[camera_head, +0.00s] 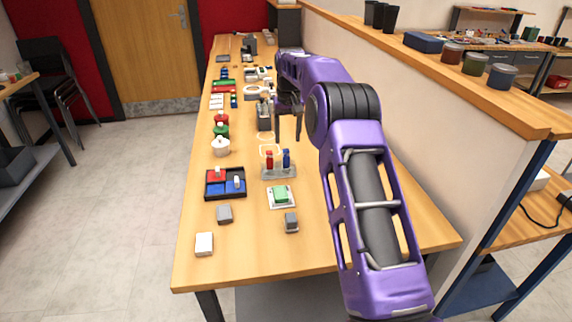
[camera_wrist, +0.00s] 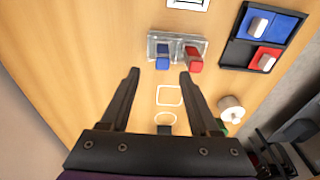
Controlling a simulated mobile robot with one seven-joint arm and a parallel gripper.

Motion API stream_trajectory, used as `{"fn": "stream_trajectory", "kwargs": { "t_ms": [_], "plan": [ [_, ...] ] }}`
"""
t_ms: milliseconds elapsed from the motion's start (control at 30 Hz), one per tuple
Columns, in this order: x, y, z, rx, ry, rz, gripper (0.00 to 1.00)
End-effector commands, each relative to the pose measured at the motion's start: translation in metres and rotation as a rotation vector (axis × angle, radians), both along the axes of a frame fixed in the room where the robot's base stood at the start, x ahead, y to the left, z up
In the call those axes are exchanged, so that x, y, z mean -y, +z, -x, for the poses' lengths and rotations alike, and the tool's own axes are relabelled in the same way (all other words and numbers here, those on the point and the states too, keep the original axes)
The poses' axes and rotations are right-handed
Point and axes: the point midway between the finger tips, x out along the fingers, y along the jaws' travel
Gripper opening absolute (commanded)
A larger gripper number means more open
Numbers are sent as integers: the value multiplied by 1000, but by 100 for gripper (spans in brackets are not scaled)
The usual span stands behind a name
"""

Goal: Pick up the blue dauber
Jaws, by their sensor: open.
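The blue dauber (camera_head: 286,156) stands upright in a clear grey holder (camera_head: 278,173), to the right of a red dauber (camera_head: 269,158). In the wrist view the blue dauber (camera_wrist: 163,58) is in the left half of the holder (camera_wrist: 178,41), and the red dauber (camera_wrist: 194,61) is on the right. My gripper (camera_head: 288,136) is open and empty above the table, farther back than the holder. In the wrist view its fingertips (camera_wrist: 160,74) lie left and right of the blue dauber's line. They appear apart from it.
A black tray (camera_head: 207,196) with red and blue pads lies left of the holder. A partition (camera_head: 425,130) runs along the right.

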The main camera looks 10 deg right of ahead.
Motion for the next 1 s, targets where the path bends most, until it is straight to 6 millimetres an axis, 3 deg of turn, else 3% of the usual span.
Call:
{"fn": "stream_trajectory", "kwargs": {
  "t_ms": [333, 600, 833, 867, 1000],
  "plan": [
    [-1, -25, -2, -2, 1, 1, 62],
    [-4, -63, -6, -1, 1, 1, 62],
    [-4, -65, -7, 0, 1, 1, 62],
    [-4, -65, -7, 0, 1, 1, 61],
    [-4, -65, -7, 0, 1, 1, 36]
  ]
}}
